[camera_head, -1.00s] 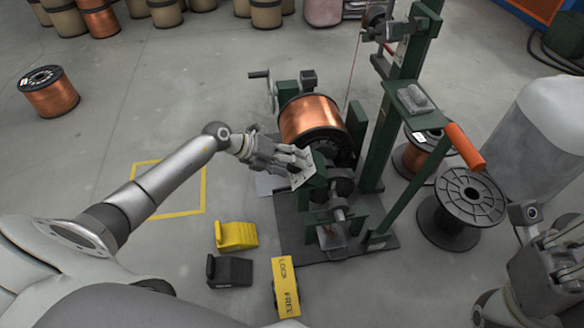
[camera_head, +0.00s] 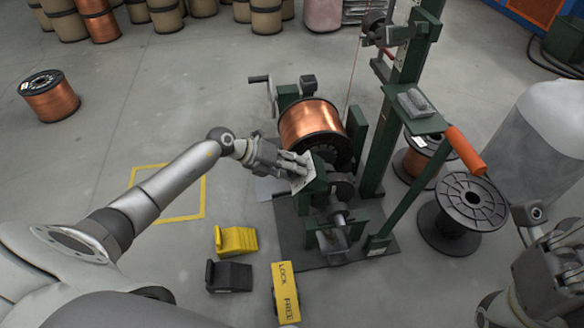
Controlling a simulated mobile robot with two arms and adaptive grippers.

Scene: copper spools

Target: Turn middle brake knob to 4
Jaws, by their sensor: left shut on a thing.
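The green winding machine (camera_head: 383,222) stands in the middle, with a copper spool (camera_head: 309,118) mounted on it. A pale dial plate (camera_head: 303,183) sits on its near side, below the spool. My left gripper (camera_head: 297,167) is at this plate, shut on what seems to be the brake knob. The knob itself is hidden by the fingers, and I cannot read its setting or the plate's marks. My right gripper (camera_head: 558,268) is at the right edge, away from the machine and partly cut off; its jaws cannot be made out.
Yellow (camera_head: 237,240) and black (camera_head: 230,277) wedge blocks lie on the floor near a yellow LOCK/FREE pedal (camera_head: 285,292). An empty black reel (camera_head: 469,205) and an orange handle (camera_head: 465,150) are on the right. A copper spool (camera_head: 50,96) stands far left.

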